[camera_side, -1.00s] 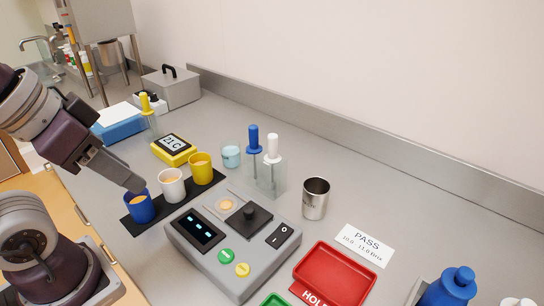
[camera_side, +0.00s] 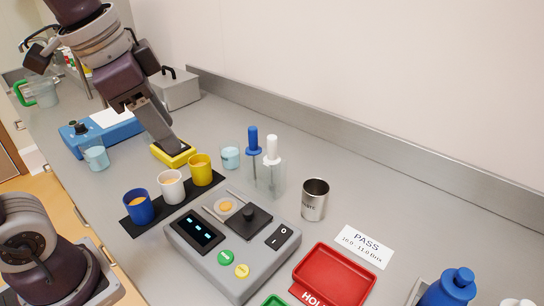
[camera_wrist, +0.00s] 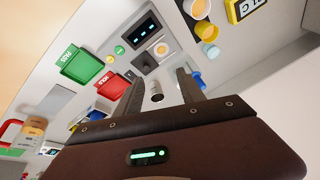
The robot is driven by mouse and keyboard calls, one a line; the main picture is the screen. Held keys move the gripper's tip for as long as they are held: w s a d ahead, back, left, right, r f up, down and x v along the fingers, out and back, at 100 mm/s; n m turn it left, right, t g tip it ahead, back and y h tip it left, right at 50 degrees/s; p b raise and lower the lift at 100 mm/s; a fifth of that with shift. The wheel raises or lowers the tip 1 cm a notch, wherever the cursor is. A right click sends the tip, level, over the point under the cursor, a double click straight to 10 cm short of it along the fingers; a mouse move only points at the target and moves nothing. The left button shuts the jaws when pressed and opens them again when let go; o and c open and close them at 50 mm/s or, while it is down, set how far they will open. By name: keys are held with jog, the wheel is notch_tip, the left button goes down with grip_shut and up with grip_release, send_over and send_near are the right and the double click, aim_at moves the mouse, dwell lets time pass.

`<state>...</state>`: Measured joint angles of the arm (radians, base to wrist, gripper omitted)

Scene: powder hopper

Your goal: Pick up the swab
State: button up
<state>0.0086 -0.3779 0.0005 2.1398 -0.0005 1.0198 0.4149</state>
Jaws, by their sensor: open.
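No object in view is clearly recognisable as a swab. A blue-handled tool (camera_side: 253,140) and a white-handled tool (camera_side: 272,150) stand upright in a clear holder (camera_side: 272,181) right of the cups; either could be the swab. My gripper (camera_side: 178,147) is above the yellow timer (camera_side: 174,155), left of these tools and apart from them. In the wrist view its two fingers (camera_wrist: 159,77) are spread with nothing held between them. Blue shows beside the right finger (camera_wrist: 197,80), but I cannot tell what it is. My arm hides the spot where a yellow-handled tool stood.
Blue, white and yellow cups (camera_side: 171,187) stand on a black strip. A grey balance (camera_side: 235,258), steel cup (camera_side: 315,199), red tray (camera_side: 338,275) and PASS card (camera_side: 364,246) lie nearer. A blue device (camera_side: 99,131) stands at the left.

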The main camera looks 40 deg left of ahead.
jog(key=w+m+g, duration=0.1)
jog(key=w+m, duration=0.2)
jog(key=w, duration=0.4)
jog(key=m+g, duration=0.3)
jog(key=m, duration=0.7)
send_over(272, 159)
jog(key=f, duration=0.9)
jog(key=shift+w+a, duration=0.2)
jog(key=shift+a, duration=0.1)
jog(key=f, duration=0.7)
jog(key=shift+w+f, duration=0.1)
jog(key=shift+w, duration=0.15)
jog(key=c, duration=0.9)
notch_tip(272, 159, up, 18)
jog(key=shift+r, duration=0.1)
